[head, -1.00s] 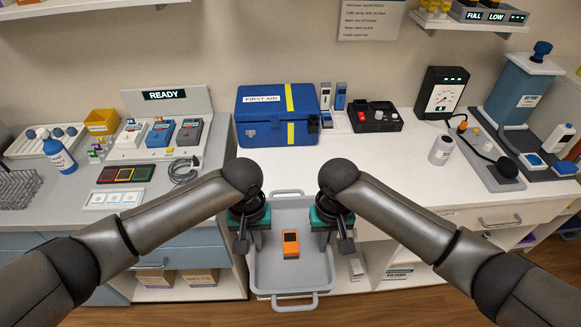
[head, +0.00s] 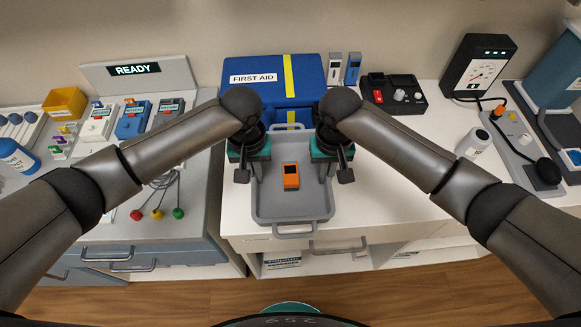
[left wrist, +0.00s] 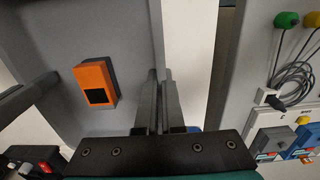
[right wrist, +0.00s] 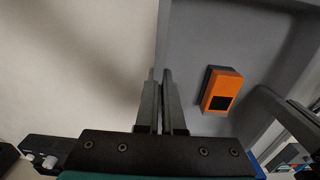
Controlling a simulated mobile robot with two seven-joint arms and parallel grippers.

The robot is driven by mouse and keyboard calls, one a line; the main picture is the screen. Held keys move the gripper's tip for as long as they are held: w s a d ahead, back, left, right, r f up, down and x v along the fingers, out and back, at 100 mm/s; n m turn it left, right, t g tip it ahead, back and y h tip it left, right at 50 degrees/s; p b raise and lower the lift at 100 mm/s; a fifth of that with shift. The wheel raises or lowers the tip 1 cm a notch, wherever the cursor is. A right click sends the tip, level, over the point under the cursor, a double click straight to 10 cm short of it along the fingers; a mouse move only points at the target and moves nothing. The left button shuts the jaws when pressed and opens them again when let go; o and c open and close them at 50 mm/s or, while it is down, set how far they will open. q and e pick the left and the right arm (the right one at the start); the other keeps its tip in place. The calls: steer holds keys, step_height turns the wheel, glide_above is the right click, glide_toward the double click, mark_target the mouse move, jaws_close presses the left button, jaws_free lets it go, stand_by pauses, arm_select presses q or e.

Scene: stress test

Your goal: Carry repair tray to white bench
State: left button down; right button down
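The grey repair tray (head: 262,205) is over the front part of the white bench (head: 400,205), in front of the first aid box. An orange device with a dark screen (head: 290,176) lies in it, and it also shows in both wrist views (left wrist: 96,82) (right wrist: 221,90). My left gripper (head: 250,186) is shut on the tray's left side wall. My right gripper (head: 330,182) is shut on its right side wall. The tray looks level. I cannot tell whether its underside touches the bench top.
The blue first aid box (head: 258,76) stands right behind the tray. The grey left counter (head: 110,210) holds coloured leads (head: 157,213). Bench space right of the tray is clear.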

arm_select(q)
steer(key=shift+w+a, duration=0.1)
steer(key=shift+w, duration=0.3)
arm_select(e)
steer(key=shift+w+d, duration=0.1)
steer(key=shift+w, duration=0.3)
arm_select(q)
steer(key=shift+s+r, duration=0.1)
arm_select(e)
steer(key=shift+s+r, duration=0.1)
arm_select(q)
steer(key=shift+s, duration=0.15)
arm_select(e)
steer(key=shift+s, duration=0.15)
arm_select(q)
steer(key=shift+f, duration=0.2)
arm_select(e)
steer(key=shift+f, duration=0.2)
